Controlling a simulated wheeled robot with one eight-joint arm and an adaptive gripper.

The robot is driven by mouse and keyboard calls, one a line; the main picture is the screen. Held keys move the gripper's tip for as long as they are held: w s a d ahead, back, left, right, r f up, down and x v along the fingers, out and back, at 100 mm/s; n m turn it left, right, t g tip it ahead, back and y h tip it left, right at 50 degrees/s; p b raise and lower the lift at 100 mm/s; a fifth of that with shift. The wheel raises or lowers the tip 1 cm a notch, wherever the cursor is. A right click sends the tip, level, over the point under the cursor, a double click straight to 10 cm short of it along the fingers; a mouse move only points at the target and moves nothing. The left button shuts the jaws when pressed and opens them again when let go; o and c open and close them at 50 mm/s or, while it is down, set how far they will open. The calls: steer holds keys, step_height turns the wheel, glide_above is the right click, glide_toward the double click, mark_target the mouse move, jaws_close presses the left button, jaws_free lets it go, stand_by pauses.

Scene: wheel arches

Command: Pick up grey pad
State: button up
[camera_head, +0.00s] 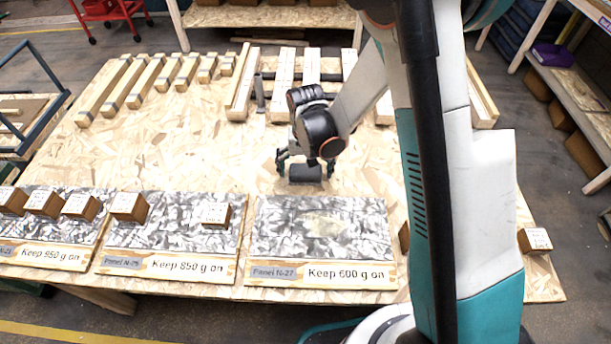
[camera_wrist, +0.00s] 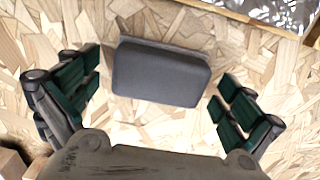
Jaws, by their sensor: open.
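The grey pad (camera_head: 305,173) lies on the chipboard table top, near the middle. In the wrist view the grey pad (camera_wrist: 160,75) is a dark grey block with rounded edges. My gripper (camera_head: 304,168) is over it, with its fingers pointing down. In the wrist view the green-padded fingers of my gripper (camera_wrist: 155,100) are spread wide, one on each side of the pad, with bare board between each finger and the pad. The gripper is open and empty. I cannot tell how high the fingertips are above the board.
Marbled panels (camera_head: 320,215) labelled with weights line the table's front edge; small wooden blocks (camera_head: 128,206) stand on two of them. Wooden bars (camera_head: 105,90) and white-topped beams (camera_head: 283,85) lie along the back. The board left of my gripper is clear.

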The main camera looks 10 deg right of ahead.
mark_target(305, 169)
steer(key=c, duration=1.1)
step_height(305, 169, up, 20)
steer(key=p, duration=0.6)
